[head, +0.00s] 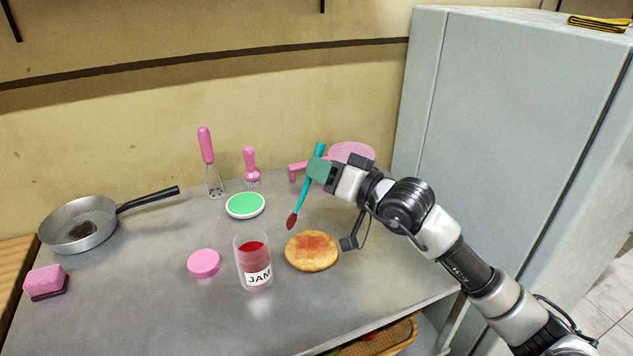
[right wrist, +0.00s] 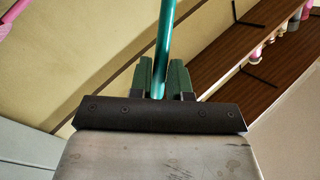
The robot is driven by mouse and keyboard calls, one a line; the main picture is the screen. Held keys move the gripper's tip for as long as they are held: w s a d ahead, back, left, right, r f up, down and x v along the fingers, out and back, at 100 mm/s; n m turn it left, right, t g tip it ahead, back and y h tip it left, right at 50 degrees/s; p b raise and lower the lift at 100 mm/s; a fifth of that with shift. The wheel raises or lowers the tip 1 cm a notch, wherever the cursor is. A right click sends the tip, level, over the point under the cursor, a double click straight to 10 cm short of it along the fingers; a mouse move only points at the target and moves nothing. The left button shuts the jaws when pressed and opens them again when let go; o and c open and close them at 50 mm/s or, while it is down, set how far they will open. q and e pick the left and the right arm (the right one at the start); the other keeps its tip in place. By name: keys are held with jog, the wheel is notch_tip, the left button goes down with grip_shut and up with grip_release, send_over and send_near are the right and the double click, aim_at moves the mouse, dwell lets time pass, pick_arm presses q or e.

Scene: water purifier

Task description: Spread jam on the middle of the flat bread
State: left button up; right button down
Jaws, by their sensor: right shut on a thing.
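The round flat bread (head: 311,252) lies on the grey table, with a reddish smear on its upper middle part. A glass jar labelled JAM (head: 255,270) stands open to its left, with red jam inside. My right gripper (head: 320,170) is shut on a teal spreader (head: 305,192), which also shows between the fingers in the right wrist view (right wrist: 165,50). The spreader hangs tilted, its red-coated tip (head: 292,221) down, above and left of the bread and apart from it in the picture. My left gripper is out of view.
A pink lid (head: 203,263) lies left of the jar. A green-topped dish (head: 245,205), pink utensils (head: 206,147), a pan (head: 80,224) and a pink sponge (head: 46,282) stand around. A grey fridge (head: 500,120) bounds the right. The table front is clear.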

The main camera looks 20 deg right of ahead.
jog(key=shift+r, duration=0.9)
